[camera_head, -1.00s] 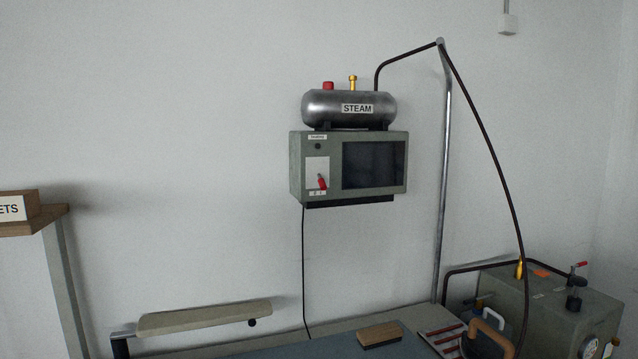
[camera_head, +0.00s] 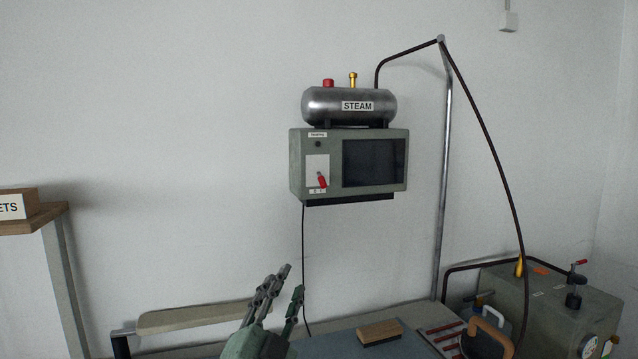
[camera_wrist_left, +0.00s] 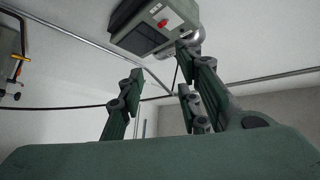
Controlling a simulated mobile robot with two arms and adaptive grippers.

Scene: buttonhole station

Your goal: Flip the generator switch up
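The generator is a grey box (camera_head: 298,170) on the wall with a dark panel on its right and a steel tank (camera_head: 330,105) labelled STEAM on top. Its red switch lever (camera_head: 322,180) sits on a white plate and points down and slightly right. My left gripper (camera_head: 292,277) is open and empty, below the box and a little to its left, fingers pointing up. In the left wrist view the box (camera_wrist_left: 128,20) is beyond the fingers of the left gripper (camera_wrist_left: 160,85), with the red switch (camera_wrist_left: 162,23) visible on it. My right gripper is not in view.
Below is a table with a blue-grey mat (camera_head: 405,348) and a wooden block (camera_head: 379,332). A padded sleeve board (camera_head: 190,318) is at left. An iron (camera_head: 485,335) and a grey boiler box (camera_head: 550,305) stand at right. A dark cable (camera_head: 303,260) hangs under the wall box.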

